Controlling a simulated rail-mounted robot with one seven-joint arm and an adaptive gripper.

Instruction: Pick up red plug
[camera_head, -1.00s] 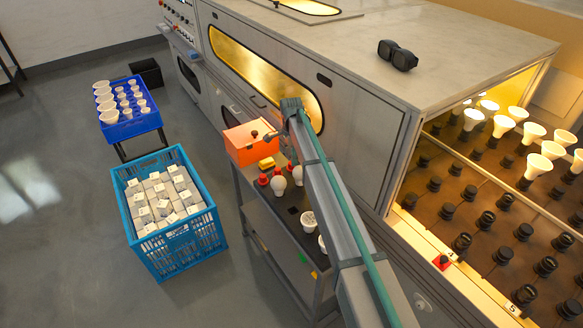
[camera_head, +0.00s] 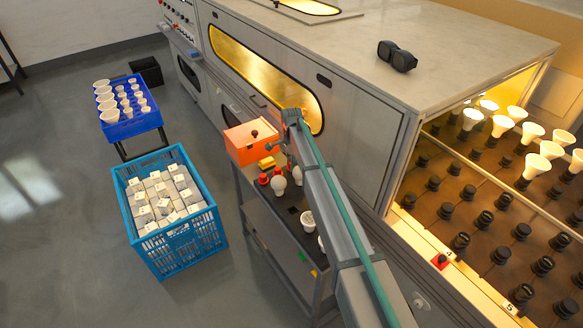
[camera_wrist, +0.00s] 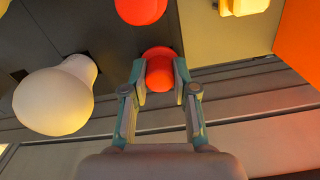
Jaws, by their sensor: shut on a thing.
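A red plug (camera_wrist: 159,66) sits between the two fingertips of my gripper (camera_wrist: 160,78) in the wrist view. The gripper is shut on it. The plug's lower part is hidden by the fingers. In the head view my arm reaches over the cart's top, and the gripper is mostly hidden behind the arm's end. A second red plug (camera_wrist: 141,10) shows at the top edge of the wrist view, apart from the gripper. In the head view red plugs (camera_head: 264,179) stand on the cart near a white bulb.
An orange box (camera_head: 249,141) and a yellow item (camera_head: 267,163) are on the cart's far end. The large grey machine (camera_head: 360,130) stands right behind the cart.

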